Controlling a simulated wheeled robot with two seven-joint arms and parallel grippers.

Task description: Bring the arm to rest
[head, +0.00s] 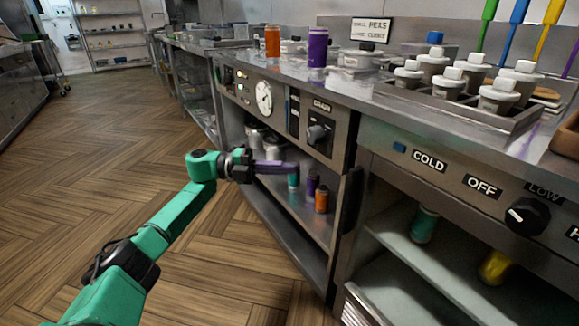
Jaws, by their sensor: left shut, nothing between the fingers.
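My left arm, green with black joints, reaches in from the lower left. My left gripper (285,167) has purple fingers and points right, in front of the open lower shelf of the metal range. Its fingers are shut with nothing held. A teal bottle (294,181) shows just below the fingertips, and I cannot tell whether they touch it. A purple bottle (313,184) and an orange bottle (321,200) stand beside it on the shelf. My right gripper is not in view.
The metal counter (350,90) runs along the right, with an orange cup (272,41), a purple cup (317,46) and a tray of white-lidded pots (455,100). A control panel has a black knob (527,217). The wooden floor (90,160) at left is clear.

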